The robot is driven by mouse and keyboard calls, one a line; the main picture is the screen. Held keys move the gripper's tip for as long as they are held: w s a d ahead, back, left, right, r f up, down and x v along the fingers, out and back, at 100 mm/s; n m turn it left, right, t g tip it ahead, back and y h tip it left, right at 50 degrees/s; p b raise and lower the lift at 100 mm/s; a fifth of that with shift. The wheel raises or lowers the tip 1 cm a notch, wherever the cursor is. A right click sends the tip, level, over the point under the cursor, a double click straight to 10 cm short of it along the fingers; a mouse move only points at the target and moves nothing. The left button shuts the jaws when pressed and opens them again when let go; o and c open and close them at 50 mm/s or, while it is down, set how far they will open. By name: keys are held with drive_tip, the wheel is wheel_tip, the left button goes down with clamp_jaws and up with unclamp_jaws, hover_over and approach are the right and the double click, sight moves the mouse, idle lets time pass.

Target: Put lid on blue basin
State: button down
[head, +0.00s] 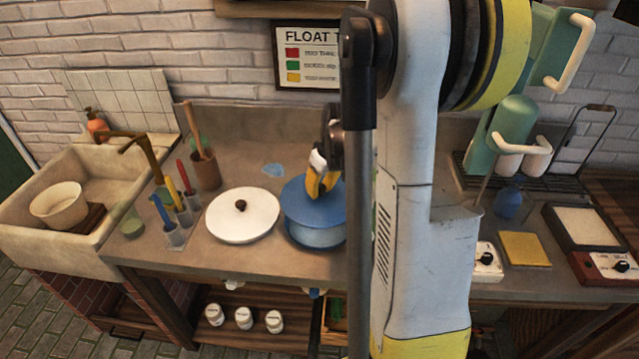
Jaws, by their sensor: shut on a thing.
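A blue lid (300,205) is over the blue basin (315,238) on the worktop, right of the middle of the bench. A lighter blue band of the basin and its darker edge show below the lid's front edge. I cannot tell whether the lid touches the basin or hangs just above it. My gripper (322,188), with yellow fingers, is shut on the lid at its top middle. The knob is hidden by the fingers. My arm hides the right side of the lid and basin.
A white round lid with a dark knob (241,214) lies left of the basin. Coloured-handled tools (171,203) and a brown pot (204,171) stand farther left, near the sink (112,203). A yellow block (524,249) and a control box (597,265) are to the right.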

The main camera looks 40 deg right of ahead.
drive_tip(key=shift+d+f+b, duration=0.1)
drive_tip(key=shift+f+b, duration=0.35)
drive_tip(key=shift+f, duration=0.25)
wheel_tip(320, 180, down, 7)
drive_tip(key=b, duration=0.5)
drive_tip(key=shift+r, duration=0.15)
drive_tip(key=shift+c, duration=2.4)
unclamp_jaws()
drive_tip(key=shift+r+p, duration=2.4)
drive_tip(key=shift+r, duration=1.05)
